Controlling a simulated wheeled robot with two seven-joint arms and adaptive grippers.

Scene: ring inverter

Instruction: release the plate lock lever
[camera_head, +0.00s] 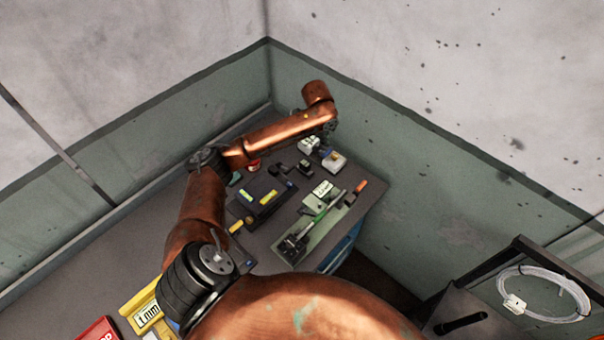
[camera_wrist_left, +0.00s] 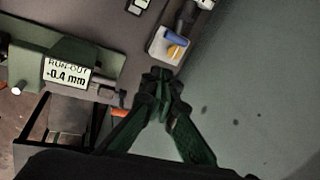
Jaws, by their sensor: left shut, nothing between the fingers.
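A green fixture (camera_head: 321,230) lies on the bench with a long bar along it, ending in an orange-tipped lever (camera_head: 361,186). In the left wrist view the orange tip (camera_wrist_left: 119,113) shows partly, left of my fingers, beside the green fixture (camera_wrist_left: 92,57) with a label reading "RUN-OUT -0.4 mm". I cannot tell for sure that this is the plate lock lever. My left gripper (camera_wrist_left: 160,78) is shut and empty, apart from the lever in the picture. In the head view it is a small dark shape (camera_head: 329,129) at the arm's end. My right gripper is not in view.
A white box (camera_wrist_left: 171,47) with a blue part and yellow knob sits past my fingertips; it also shows in the head view (camera_head: 334,162). A dark case (camera_head: 259,196) stands left of the fixture. The green wall (camera_wrist_left: 250,80) is close on the right.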

